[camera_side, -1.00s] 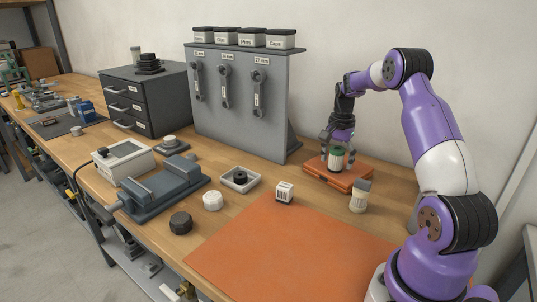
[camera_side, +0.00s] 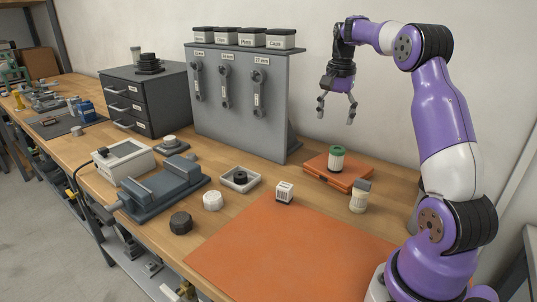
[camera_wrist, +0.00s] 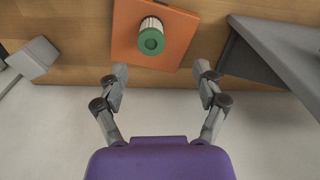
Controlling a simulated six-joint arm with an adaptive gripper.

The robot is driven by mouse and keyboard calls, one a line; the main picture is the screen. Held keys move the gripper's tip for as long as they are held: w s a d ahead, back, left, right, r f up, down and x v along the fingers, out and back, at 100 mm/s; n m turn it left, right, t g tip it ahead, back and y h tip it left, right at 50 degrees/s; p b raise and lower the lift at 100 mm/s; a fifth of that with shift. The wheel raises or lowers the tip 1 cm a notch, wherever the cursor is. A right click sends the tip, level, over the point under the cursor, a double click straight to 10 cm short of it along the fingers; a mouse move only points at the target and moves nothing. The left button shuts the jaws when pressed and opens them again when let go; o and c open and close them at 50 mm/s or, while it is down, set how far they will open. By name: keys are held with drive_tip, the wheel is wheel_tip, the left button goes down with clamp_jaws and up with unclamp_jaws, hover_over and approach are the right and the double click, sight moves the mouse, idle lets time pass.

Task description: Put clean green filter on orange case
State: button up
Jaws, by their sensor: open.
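The green-topped filter (camera_side: 337,157), with a white ribbed body, stands upright on the orange case (camera_side: 350,180) at the back right of the bench. In the wrist view the green filter (camera_wrist: 151,40) shows from above on the orange case (camera_wrist: 177,46). My gripper (camera_side: 336,111) is open and empty, raised above the case and apart from the filter. In the wrist view my gripper's two fingers (camera_wrist: 161,80) are spread with nothing between them.
A cream filter with a grey top (camera_side: 359,197) stands just in front of the case. A grey tool panel (camera_side: 235,115) rises to the left.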

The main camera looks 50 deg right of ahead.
drive_tip(key=w+a+r+n+t, duration=0.1)
drive_tip(key=a+r+n, duration=0.35)
drive_tip(key=a, duration=0.55)
drive_tip(key=s+a+f+n+t, duration=0.2)
drive_tip(key=s+a+n, duration=0.2)
drive_tip(key=a, duration=0.5)
drive_tip(key=s+a+f+n+t, duration=0.2)
drive_tip(key=s+a+n, duration=0.3)
drive_tip(key=a+n, duration=0.3)
drive_tip(key=shift+a+f, duration=0.25)
drive_tip(key=shift+a, duration=0.1)
